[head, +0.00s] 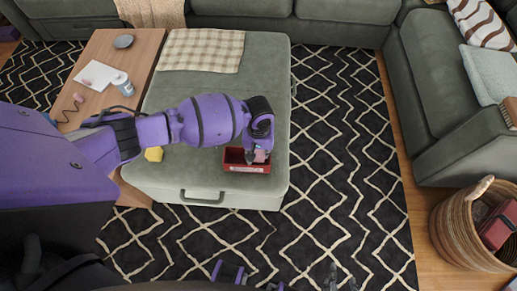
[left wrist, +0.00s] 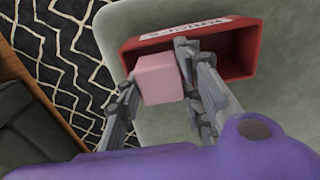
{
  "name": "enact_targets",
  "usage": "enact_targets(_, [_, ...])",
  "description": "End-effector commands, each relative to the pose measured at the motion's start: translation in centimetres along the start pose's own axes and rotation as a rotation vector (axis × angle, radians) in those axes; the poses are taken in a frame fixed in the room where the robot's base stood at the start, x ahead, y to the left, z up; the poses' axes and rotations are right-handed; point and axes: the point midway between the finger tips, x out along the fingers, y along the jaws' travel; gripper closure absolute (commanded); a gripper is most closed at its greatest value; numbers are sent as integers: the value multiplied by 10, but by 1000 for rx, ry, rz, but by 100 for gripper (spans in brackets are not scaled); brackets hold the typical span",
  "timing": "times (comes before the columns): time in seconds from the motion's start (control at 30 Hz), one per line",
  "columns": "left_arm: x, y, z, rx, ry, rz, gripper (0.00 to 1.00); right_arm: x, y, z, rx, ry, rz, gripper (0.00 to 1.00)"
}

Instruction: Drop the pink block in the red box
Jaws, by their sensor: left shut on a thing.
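The pink block (left wrist: 160,80) is held between the fingers of my left gripper (left wrist: 160,95) in the left wrist view; a bit of it shows in the head view (head: 260,156). The red box (head: 246,168) stands on the green ottoman near its front edge. It is open-topped, with a white label on one wall. The block's height above the rim is hard to tell. My right gripper (head: 341,277) is at the bottom edge of the head view, its fingers apart and empty.
A yellow block (head: 154,154) lies on the ottoman (head: 215,187) left of the box. A wooden table (head: 128,47) with a bottle and paper stands to the left. A wicker basket (head: 455,225) is at the right. Patterned rug (head: 345,150) lies between.

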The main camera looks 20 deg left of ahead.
Motion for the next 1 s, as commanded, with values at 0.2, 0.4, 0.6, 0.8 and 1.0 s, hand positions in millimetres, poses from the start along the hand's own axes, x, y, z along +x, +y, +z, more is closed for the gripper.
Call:
enact_targets(0.2, [7, 0, 0, -1, -1, 0, 91, 2, 0, 2, -1, -3, 0, 60])
enact_targets(0.4, [8, 0, 0, -1, -1, 0, 91, 2, 0, 2, -1, -2, 0, 60])
enact_targets(0.6, [9, -1, 1, -1, -2, -1, 49, 2, 0, 2, -1, -2, 0, 60])
enact_targets(0.8, [9, -1, 1, -1, -2, -2, 44, 2, 0, 2, -1, -2, 0, 60])
enact_targets(1.0, [7, -1, 1, -1, -1, -1, 44, 3, 0, 3, 0, -3, 1, 60])
